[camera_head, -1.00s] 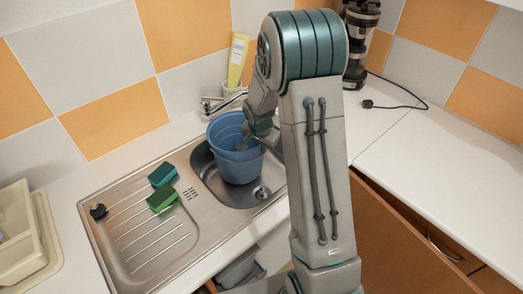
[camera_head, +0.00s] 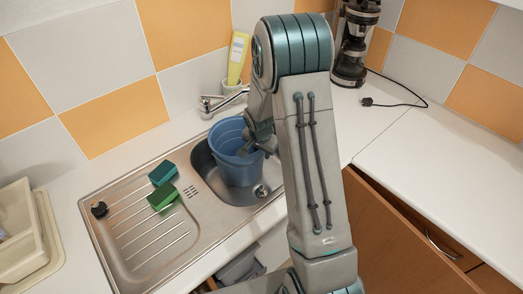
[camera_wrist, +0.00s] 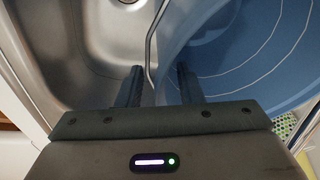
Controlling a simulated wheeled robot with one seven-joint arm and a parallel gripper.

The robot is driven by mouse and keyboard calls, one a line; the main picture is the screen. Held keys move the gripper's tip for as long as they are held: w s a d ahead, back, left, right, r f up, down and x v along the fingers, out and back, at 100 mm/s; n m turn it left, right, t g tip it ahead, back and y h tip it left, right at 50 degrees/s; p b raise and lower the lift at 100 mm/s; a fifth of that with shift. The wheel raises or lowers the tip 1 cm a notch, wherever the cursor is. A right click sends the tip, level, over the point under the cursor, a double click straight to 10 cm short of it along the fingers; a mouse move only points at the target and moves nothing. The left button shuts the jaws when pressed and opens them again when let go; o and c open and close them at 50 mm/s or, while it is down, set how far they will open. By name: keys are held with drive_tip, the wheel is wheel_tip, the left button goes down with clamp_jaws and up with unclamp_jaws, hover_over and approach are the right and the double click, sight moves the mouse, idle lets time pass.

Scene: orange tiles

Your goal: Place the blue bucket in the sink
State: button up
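The blue bucket (camera_head: 231,168) stands in the sink basin (camera_head: 204,171) in the head view, close to upright. It also fills the right of the wrist view (camera_wrist: 240,60), with a thin metal handle along its near side. My gripper (camera_head: 248,150) is at the bucket's right side, partly hidden by my arm. In the wrist view my gripper (camera_wrist: 160,88) has its fingers apart, the left one outside the bucket over the steel basin and the right one over its inside. The rim runs between them with a visible gap.
A faucet (camera_head: 211,106) and a yellow bottle (camera_head: 237,60) stand behind the basin. Two sponges (camera_head: 162,185) and a black plug (camera_head: 99,209) lie on the drainboard (camera_head: 150,240). A coffee maker (camera_head: 356,45) stands at the back. The right counter (camera_head: 450,150) is mostly clear.

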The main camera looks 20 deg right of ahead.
drive_tip(key=shift+r+p, duration=0.2)
drive_tip(key=shift+p, duration=0.1)
drive_tip(key=b+v, duration=0.2)
drive_tip(key=v, duration=1)
drive_tip(key=s+a+r+n, duration=0.1)
drive_tip(key=s+r+n, duration=0.2)
drive_tip(key=s, duration=0.5)
drive_tip(key=s+a+r+n+y, duration=0.1)
drive_tip(key=s+r+n, duration=0.2)
drive_tip(key=s, duration=0.5)
drive_tip(key=s+a+r+n, duration=0.2)
drive_tip(key=s+r+n, duration=0.1)
drive_tip(key=s+r, duration=0.2)
drive_tip(key=s, duration=0.2)
drive_tip(key=shift+s+n+t, duration=0.4)
drive_tip(key=shift+a, duration=0.1)
